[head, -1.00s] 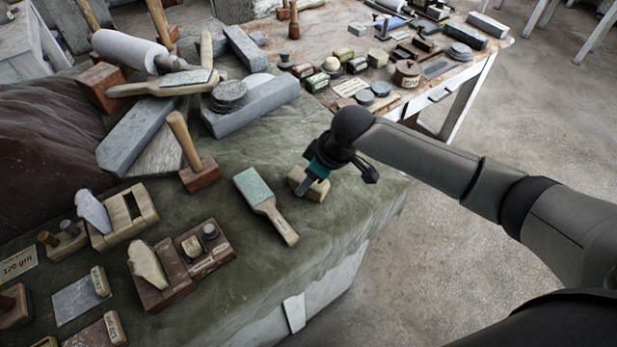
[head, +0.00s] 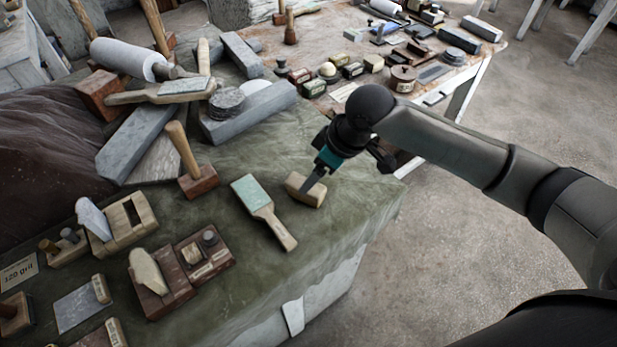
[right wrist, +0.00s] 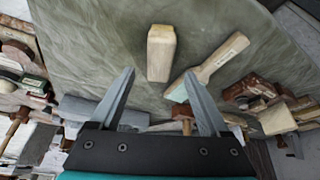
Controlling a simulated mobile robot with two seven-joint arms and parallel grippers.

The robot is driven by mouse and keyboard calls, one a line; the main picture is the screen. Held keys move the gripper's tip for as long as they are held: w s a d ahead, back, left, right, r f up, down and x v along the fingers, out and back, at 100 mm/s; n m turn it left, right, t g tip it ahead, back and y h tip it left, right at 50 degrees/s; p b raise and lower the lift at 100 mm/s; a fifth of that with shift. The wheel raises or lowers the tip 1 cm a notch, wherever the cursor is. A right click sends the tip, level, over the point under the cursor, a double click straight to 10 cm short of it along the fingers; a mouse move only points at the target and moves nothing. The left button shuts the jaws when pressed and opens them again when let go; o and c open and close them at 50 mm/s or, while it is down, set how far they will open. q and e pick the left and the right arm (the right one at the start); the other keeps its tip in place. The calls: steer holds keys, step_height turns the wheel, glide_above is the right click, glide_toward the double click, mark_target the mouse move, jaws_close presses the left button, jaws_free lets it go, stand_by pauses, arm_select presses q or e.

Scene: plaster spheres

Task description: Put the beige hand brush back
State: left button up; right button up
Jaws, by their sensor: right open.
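The beige hand brush (head: 305,190) appears as a small block-like wooden piece on the green cloth near the table's right edge. Its bristles cannot be made out. My right gripper (head: 314,181) is just above and behind it, with a fingertip overlapping the brush in the head view. In the right wrist view the open right gripper (right wrist: 159,74) has nothing between its fingers. There the brush (right wrist: 160,50) lies beyond the fingertips, roughly centred between them. My left gripper is not in view.
A wooden paddle with a green pad (head: 264,210) lies just left of the brush. A wooden mallet (head: 190,165) stands farther left. Several blocks and tools crowd the left side. A second table (head: 480,75) with small items stands behind. The cloth near the front right edge is clear.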

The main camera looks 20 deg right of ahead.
steer(key=v, duration=0.5)
steer(key=shift+r+p, duration=0.2)
steer(key=shift+p, duration=0.1)
stand_by(1.5)
